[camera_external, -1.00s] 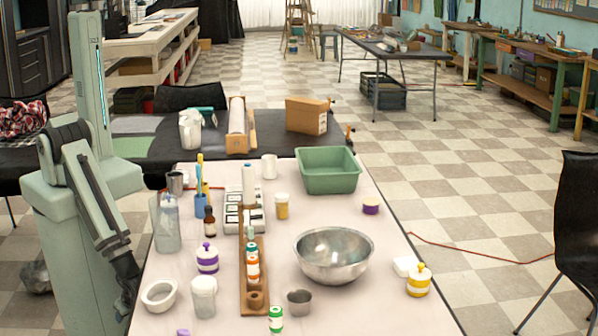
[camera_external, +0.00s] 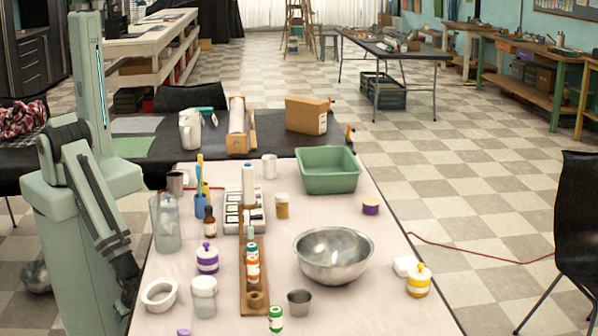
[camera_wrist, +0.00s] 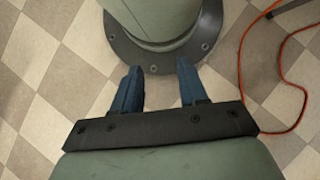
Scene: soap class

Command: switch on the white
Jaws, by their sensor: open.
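In the wrist view my gripper (camera_wrist: 158,70) is open, with two blue fingers apart and nothing between them. It hangs over the floor by my own base, to the left of the table. The clearest white candidate is a white unit (camera_external: 232,218) with several dark squares, flat on the table. A white upright cylinder (camera_external: 248,180) with a blue top stands at it; I cannot tell whether they are joined. Its switch is too small to make out. My gripper touches none of these, and the wrist view shows none of them.
The pale table (camera_external: 350,305) also carries a steel bowl (camera_external: 333,268), a green tub (camera_external: 330,184), a wooden bottle rack (camera_external: 254,298), a clear pitcher (camera_external: 167,236), a brown bottle (camera_external: 209,222) and white jars. A red cord (camera_wrist: 242,60) lies on the floor.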

